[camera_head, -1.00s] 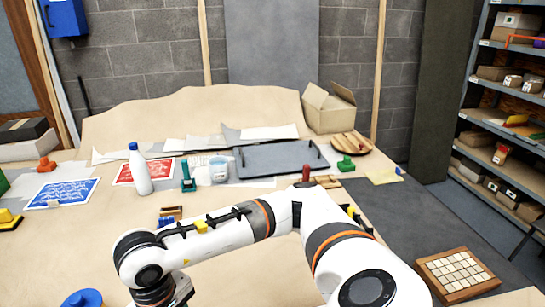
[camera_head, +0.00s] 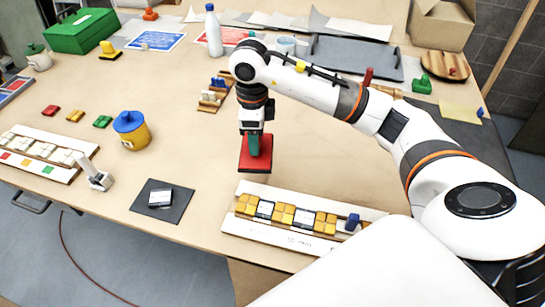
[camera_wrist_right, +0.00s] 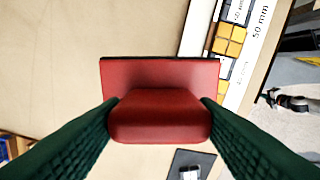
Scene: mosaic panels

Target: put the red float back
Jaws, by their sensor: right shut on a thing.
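The red float (camera_head: 256,168) is a flat red plate with a thick red grip. My right gripper (camera_head: 254,145) is shut on the grip, with green fingers on both sides, and points down. It holds the float over the bare table, just behind the mosaic panel (camera_head: 311,229) with yellow and white tiles. In the right wrist view, the red grip (camera_wrist_right: 160,117) sits between the two green fingers, with the plate beyond it. Whether the plate touches the table is hard to tell. My left gripper is not in view.
A dark square mat (camera_head: 178,211) with a small pale tile lies to the left. A wooden rack (camera_head: 209,101) with blue pieces stands behind. The table's centre right is clear.

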